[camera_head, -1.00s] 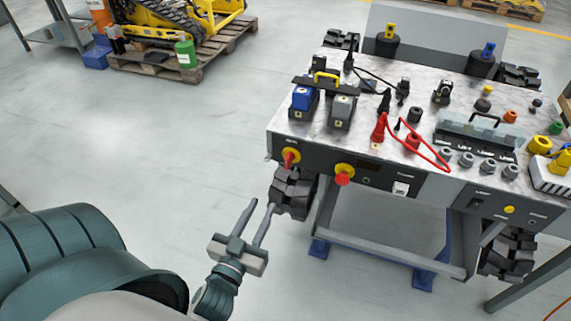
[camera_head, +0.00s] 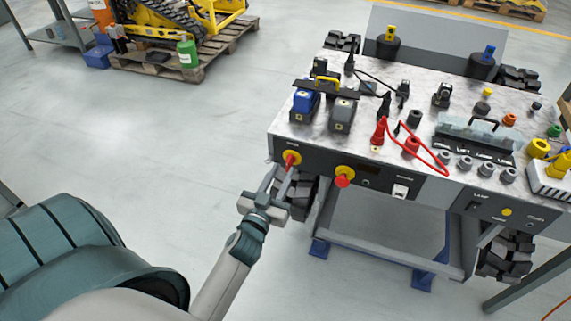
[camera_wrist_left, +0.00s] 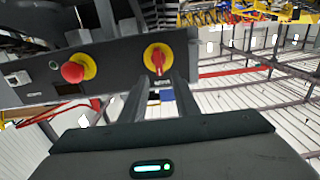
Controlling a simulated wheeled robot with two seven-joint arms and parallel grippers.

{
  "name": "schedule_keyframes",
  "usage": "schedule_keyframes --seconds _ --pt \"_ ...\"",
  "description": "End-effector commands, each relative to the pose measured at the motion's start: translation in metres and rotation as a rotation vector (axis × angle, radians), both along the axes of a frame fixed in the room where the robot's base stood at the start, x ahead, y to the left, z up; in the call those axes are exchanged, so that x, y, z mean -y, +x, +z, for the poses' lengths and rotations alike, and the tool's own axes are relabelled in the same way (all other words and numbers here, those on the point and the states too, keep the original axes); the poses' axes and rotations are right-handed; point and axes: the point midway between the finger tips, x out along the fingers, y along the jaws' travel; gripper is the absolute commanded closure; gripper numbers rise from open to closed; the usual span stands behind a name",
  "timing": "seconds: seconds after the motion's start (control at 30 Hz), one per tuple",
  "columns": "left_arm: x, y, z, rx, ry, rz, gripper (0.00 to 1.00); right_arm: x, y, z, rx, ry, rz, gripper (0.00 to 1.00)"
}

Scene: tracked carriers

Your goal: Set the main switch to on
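The main switch (camera_head: 292,157) is a red handle on a yellow disc at the left end of the bench's dark front panel. It also shows in the left wrist view (camera_wrist_left: 157,58), where the handle stands roughly upright in the picture. My left gripper (camera_head: 281,171) is just in front of and below it, with its two fingers apart and nothing between them. In the left wrist view the fingers (camera_wrist_left: 163,82) reach toward the handle, and its lower end appears near the gap. I cannot tell whether they touch it. My right gripper is out of view.
A red mushroom button (camera_head: 343,180) on a yellow disc sits right of the switch on the same panel. A black wheel (camera_head: 301,197) is under the panel beside my left gripper. The bench top (camera_head: 322,150) holds devices and cables.

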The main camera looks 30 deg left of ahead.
Motion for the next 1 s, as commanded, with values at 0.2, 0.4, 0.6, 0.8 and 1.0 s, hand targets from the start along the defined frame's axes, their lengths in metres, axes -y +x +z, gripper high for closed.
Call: schedule_keyframes --seconds 0.2,0.4,0.6,0.8,1.0 --pt "-0.006 0.027 0.001 0.001 0.0 -0.001 0.72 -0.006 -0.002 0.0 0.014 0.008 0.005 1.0" --pt "-0.008 0.036 0.0 0.001 0.0 -0.001 0.72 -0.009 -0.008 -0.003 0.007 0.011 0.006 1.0" --pt "-0.008 0.036 0.0 0.0 -0.001 0.0 0.72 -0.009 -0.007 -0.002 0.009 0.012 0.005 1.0" --pt "-0.008 0.036 0.0 0.0 0.0 0.0 1.0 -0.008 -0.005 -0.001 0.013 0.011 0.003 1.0" --pt "-0.008 0.036 0.0 0.0 0.0 0.0 1.0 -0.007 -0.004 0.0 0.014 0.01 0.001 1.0"
